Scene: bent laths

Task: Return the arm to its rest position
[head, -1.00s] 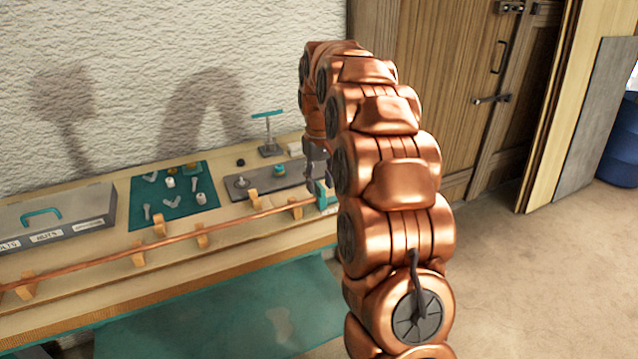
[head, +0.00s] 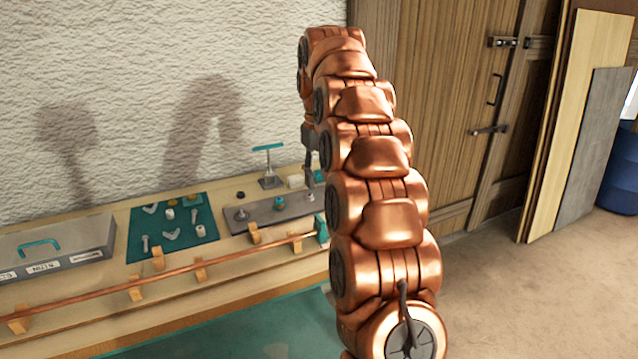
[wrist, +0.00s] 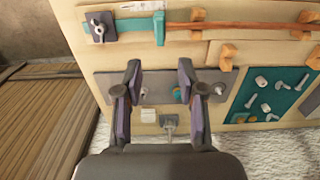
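My copper arm (head: 378,215) rises in front of the bench and bends over at the top. My gripper (wrist: 158,76) is open in the wrist view, its two dark fingers apart with nothing between them. It hangs above the grey plate (wrist: 150,88), which carries several small knobs. In the head view the plate (head: 268,212) lies near the bench's right end, and the gripper is largely hidden behind my arm. A long copper lath (head: 170,281) rests in wooden blocks along the bench front and reaches a teal clamp (head: 321,229).
A teal mat (head: 157,247) with bolts and fittings and a grey box (head: 85,250) with a teal handle lie left of the plate. A teal T-handled tool (head: 269,165) stands behind it. A wooden door (head: 440,120) and leaning boards (head: 575,130) are at right. Floor (head: 520,300) there is clear.

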